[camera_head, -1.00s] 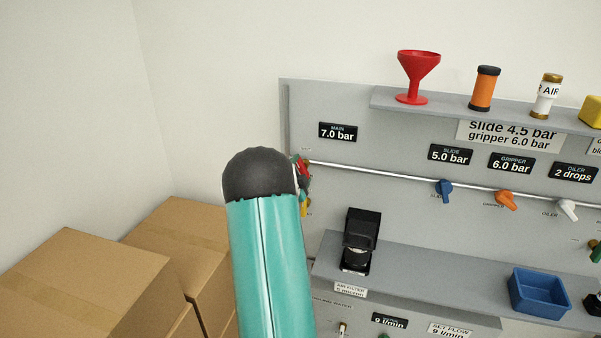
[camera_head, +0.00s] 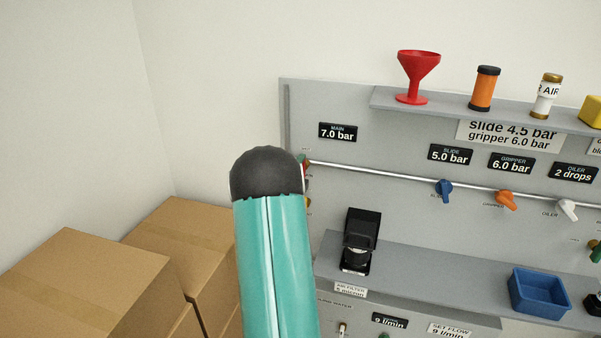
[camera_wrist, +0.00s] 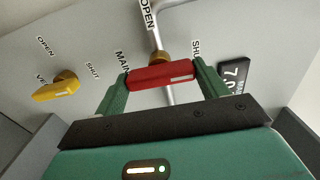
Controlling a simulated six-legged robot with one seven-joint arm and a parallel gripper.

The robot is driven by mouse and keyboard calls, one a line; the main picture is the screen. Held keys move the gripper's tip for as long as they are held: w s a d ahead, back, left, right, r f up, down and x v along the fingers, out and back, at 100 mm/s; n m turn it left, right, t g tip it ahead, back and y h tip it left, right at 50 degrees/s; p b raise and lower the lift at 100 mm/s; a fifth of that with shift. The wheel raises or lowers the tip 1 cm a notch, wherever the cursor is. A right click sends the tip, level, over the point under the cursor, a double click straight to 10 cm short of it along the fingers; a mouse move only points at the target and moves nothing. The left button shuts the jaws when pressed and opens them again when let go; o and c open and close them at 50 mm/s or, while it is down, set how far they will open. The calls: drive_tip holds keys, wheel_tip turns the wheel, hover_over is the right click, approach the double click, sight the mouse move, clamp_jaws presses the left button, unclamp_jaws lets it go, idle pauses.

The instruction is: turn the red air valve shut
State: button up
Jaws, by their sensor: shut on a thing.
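The red air valve (camera_wrist: 160,75) has a bar handle on a brass stem on the grey panel. In the wrist view the handle lies crosswise, between the "OPEN" label above and level with the word "MAIN" on its left and a partly covered "SHUT" label on its right. My gripper (camera_wrist: 160,84) has its two green fingers at the handle's two ends and is shut on it. In the head view my teal arm hides the gripper and nearly all of the valve.
A yellow valve (camera_wrist: 58,87) with OPEN and SHUT labels sits left of the red one. A metal pipe (camera_head: 380,175) runs along the panel to blue, orange and white valves. A shelf holds a red funnel (camera_head: 417,75). Cardboard boxes (camera_head: 90,280) stand at left.

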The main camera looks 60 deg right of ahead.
drive_tip(key=o, duration=1)
drive_tip(key=shift+a, duration=0.1)
drive_tip(key=a, duration=0.4)
drive_tip(key=s+a, duration=0.1)
drive_tip(key=a, duration=0.4)
drive_tip(key=s+a, duration=0.1)
drive_tip(key=a, duration=0.3)
drive_tip(key=shift+a, duration=0.25)
